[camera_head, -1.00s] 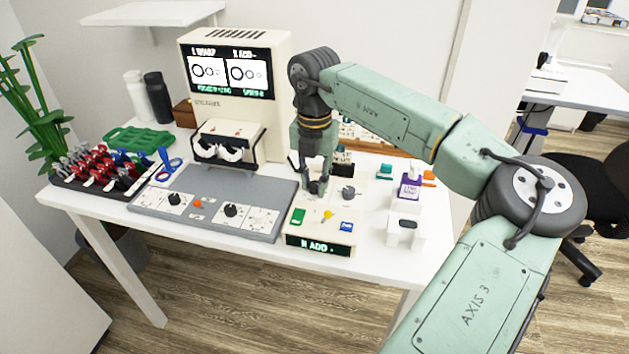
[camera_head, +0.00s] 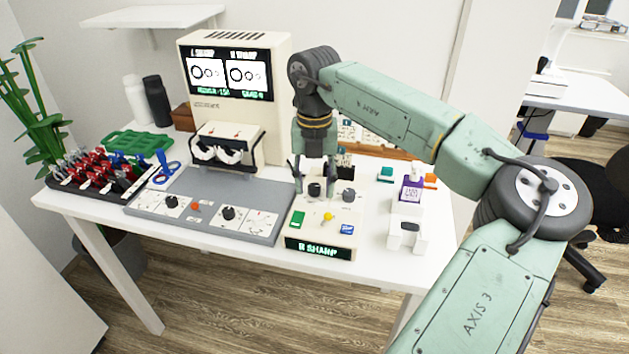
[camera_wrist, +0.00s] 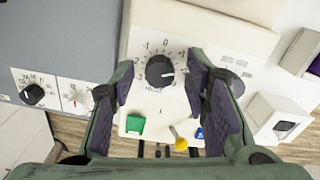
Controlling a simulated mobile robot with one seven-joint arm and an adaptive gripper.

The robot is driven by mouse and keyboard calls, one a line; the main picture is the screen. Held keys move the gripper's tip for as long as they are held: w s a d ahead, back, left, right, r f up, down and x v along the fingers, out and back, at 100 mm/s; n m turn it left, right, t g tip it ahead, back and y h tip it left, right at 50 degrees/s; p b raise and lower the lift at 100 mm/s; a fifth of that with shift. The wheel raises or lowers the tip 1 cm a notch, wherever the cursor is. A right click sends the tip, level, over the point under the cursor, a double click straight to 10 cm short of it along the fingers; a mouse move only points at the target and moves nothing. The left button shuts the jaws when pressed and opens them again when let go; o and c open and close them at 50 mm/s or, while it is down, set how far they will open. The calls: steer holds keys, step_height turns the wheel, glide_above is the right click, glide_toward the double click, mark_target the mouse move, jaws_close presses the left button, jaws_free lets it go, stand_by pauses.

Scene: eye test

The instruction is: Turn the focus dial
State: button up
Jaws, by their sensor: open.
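The control box (camera_head: 321,225) is cream, with a lit front display reading "R SHARP". A black round dial (camera_head: 314,190) with a white pointer is on its top; it also shows in the wrist view (camera_wrist: 159,72) with a numbered scale around it. The label below it is too blurred to read surely. My gripper (camera_head: 315,183) points down over this dial. In the wrist view its open fingers (camera_wrist: 160,80) stand on either side of the dial, with a gap on each side. A grey dial (camera_head: 348,195) beside it is partly hidden by the right finger in the wrist view.
A green button (camera_head: 297,219), a yellow-knobbed lever (camera_head: 327,216) and a blue button (camera_head: 347,229) sit close in front of the dials. A grey panel (camera_head: 190,222) with knobs lies left. The tall machine (camera_head: 235,125) stands behind.

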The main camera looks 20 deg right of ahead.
mark_target(315, 186)
step_height(315, 186, up, 12)
stand_by(0.7)
